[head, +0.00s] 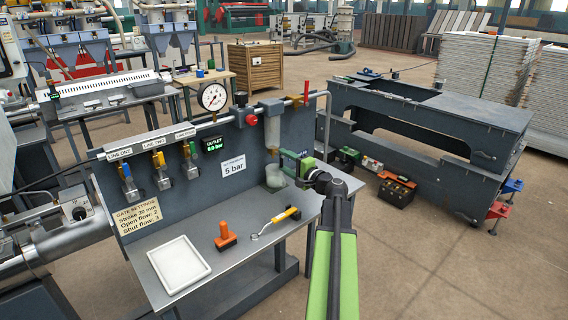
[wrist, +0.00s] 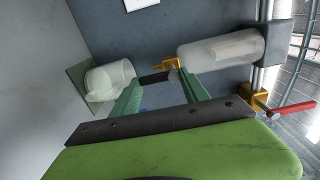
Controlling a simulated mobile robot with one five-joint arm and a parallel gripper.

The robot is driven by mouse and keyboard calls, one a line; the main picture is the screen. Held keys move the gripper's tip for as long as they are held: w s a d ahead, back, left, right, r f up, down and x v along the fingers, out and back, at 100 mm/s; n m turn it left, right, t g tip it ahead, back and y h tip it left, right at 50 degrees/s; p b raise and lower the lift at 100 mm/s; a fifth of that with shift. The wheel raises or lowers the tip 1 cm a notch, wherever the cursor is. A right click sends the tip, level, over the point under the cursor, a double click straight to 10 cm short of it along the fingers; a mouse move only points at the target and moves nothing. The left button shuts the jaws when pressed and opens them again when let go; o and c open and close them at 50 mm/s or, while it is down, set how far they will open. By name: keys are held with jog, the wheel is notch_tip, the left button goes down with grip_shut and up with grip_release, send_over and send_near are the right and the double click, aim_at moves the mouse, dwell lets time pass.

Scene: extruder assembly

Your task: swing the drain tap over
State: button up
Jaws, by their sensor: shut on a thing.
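The drain tap is a small brass fitting (wrist: 173,63) at the lower end of a clear filter bowl (wrist: 222,50), with a dark lever (wrist: 154,78) lying between my fingertips. My gripper (wrist: 161,80) has its green fingers on either side of that lever and is shut on it. In the head view my gripper (head: 285,162) is at the panel's right end, below the filter bowl (head: 272,132), and hides most of the tap. A cloudy jar (wrist: 112,76) stands below the tap, close to one finger; it also shows in the head view (head: 274,178).
A brass valve with a red lever (wrist: 290,109) is on the pipe by the filter. A gauge (head: 212,97) and an outlet display reading 0.0 bar (head: 213,144) are on the panel. A white tray (head: 179,264), an orange-handled tool (head: 225,237) and a yellow-handled tool (head: 280,220) lie on the bench.

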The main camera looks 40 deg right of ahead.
jog(key=shift+r, duration=0.1)
jog(key=o, duration=1.3)
jog(key=shift+w, duration=0.1)
jog(key=shift+o, duration=0.4)
jog(key=s+a, duration=0.1)
jog(key=s, duration=1.6)
jog(key=shift+s+a, duration=0.15)
jog(key=shift+s, duration=0.1)
